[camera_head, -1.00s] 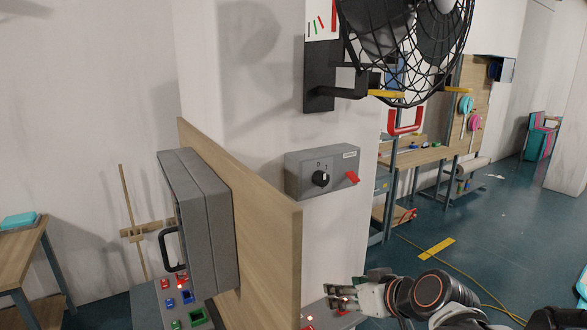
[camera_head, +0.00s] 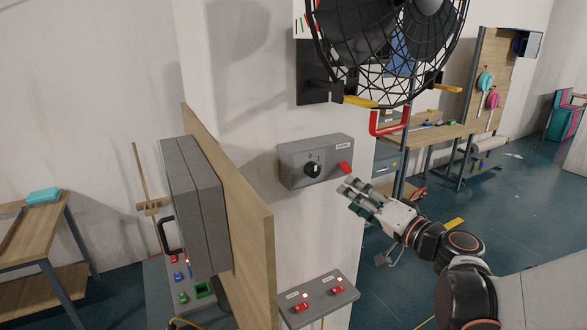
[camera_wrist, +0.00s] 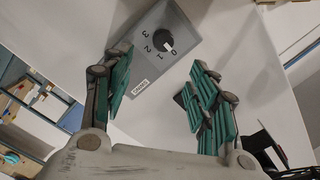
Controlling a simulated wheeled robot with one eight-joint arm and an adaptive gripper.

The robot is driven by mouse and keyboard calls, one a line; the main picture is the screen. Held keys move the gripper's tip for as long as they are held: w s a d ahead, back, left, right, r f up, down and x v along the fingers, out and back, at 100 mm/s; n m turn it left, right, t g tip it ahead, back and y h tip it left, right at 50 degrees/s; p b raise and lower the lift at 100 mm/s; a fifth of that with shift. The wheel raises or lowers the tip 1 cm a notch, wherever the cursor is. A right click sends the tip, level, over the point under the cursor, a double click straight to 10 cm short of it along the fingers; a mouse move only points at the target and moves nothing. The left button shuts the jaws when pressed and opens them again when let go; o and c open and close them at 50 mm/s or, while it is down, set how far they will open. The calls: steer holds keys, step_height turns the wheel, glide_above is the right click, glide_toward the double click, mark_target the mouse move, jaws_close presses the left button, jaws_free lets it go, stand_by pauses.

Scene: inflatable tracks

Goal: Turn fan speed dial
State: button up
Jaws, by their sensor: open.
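A grey control box (camera_head: 290,158) is mounted on the white wall below the fan. Its black round dial (camera_head: 313,169) has a white mark, and a red switch (camera_head: 345,168) is at its right end. In the wrist view the dial (camera_wrist: 161,40) is ringed by 0, 1, 2 and 3. Its white mark appears to point toward 0. My gripper (camera_head: 350,187) is open and empty, right of and slightly below the box, apart from the dial. In the wrist view its green-padded fingers (camera_wrist: 160,66) spread on either side, with the dial between and beyond them.
A black caged fan (camera_head: 385,45) hangs above, with a red handle (camera_head: 390,125) below it. A wooden panel (camera_head: 225,190) with a grey case (camera_head: 190,205) stands left of the box. A panel with red switches (camera_head: 318,297) is below. Open space lies in front of the dial.

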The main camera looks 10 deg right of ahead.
mark_target(316, 172)
steer(key=x, duration=0.4)
steer(key=p+x, duration=0.1)
steer(key=x, duration=0.4)
steer(key=p+x, duration=0.1)
steer(key=x, duration=0.4)
steer(key=shift+r, duration=0.35)
steer(key=c, duration=1.1)
